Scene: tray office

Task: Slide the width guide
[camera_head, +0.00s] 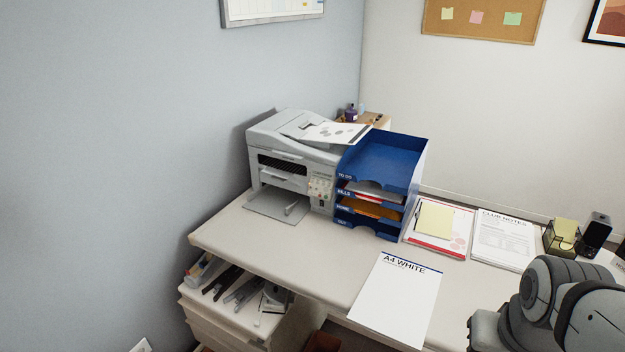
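A grey and white printer (290,150) stands on the desk against the left wall. A flat grey tray (262,203) sticks out from its lower front. A small light upright piece, which looks like the width guide (291,208), stands near the right side of this tray. It is too small to tell its exact shape. I see no paper on the tray. Grey links of my arm fill the lower right corner, well away from the printer. My gripper is not in view.
A blue letter tray stack (395,150) stands close to the printer's right side. An A4 WHITE paper pack (385,312) lies at the desk's front edge. Papers (505,240) lie further right. Desk (325,262) before the stack is clear.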

